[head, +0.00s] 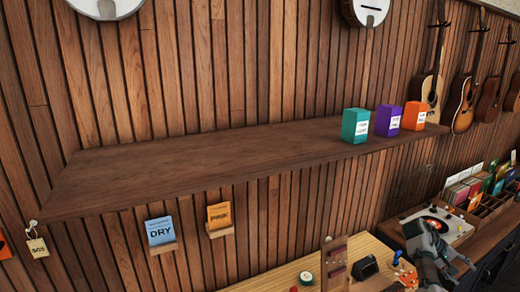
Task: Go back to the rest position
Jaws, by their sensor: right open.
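My right gripper (432,247) shows at the lower right, in front of the record player and over the right end of the low counter. It is open, and I see nothing held in it. Part of it is cut off by the bottom edge. My left gripper is not in view.
A long wooden shelf (220,160) holds a teal box (355,126), a purple box (388,121) and an orange box (415,116) at its right end. Its left part is bare. A record player (440,224) and record bins (488,205) stand right. Guitars (428,88) hang on the slatted wall.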

